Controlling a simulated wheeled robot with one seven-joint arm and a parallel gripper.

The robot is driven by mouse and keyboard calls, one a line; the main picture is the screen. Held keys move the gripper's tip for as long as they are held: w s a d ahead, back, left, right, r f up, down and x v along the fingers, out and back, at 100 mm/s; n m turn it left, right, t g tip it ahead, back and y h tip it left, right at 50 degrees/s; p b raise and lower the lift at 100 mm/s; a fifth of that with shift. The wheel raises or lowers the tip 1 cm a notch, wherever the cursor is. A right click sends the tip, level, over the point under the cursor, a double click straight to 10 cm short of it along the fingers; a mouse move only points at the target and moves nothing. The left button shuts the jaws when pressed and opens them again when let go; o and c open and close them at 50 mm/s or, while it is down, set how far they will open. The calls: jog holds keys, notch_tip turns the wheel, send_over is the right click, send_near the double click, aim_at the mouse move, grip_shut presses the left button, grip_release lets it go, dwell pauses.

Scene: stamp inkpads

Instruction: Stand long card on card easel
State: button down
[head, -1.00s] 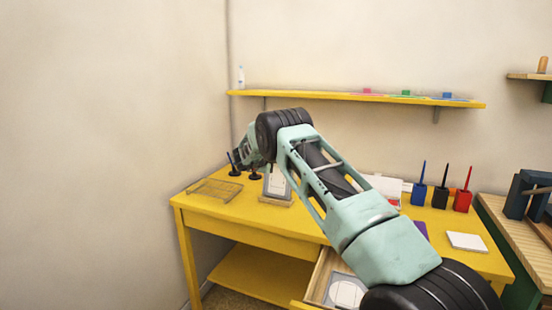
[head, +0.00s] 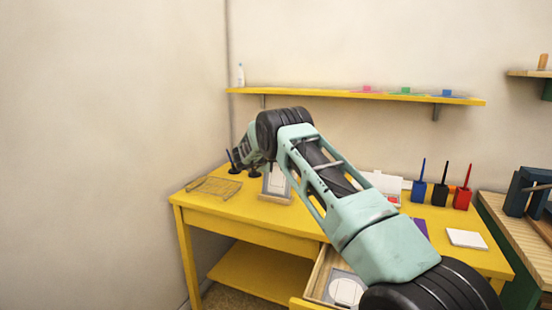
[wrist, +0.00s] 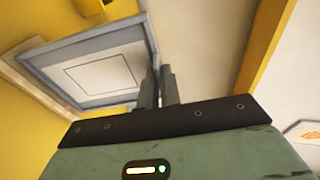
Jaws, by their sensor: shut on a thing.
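The long card is pale with a grey border and a thin square outline. It stands tilted back at the wooden card easel (head: 275,198) on the yellow desk, seen in the head view (head: 269,187). In the wrist view the card (wrist: 95,72) fills the upper left, its lower edge along the easel's wooden ledge (wrist: 40,92). I cannot tell whether it fully rests there. My gripper (wrist: 160,82) is shut on the card's side edge. In the head view my arm hides the fingertips.
Blue, black and red pots (head: 441,194), a white pad (head: 467,239) and a white box are to the right. An open drawer (head: 318,278) below holds another card (head: 345,288). A yellow shelf (head: 340,95) hangs above.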

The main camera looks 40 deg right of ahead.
jog(key=c, duration=1.5)
grip_release()
jog(key=shift+a, duration=0.15)
jog(key=b+v, duration=0.1)
jog(key=v, duration=1.6)
jog(key=shift+a, duration=0.1)
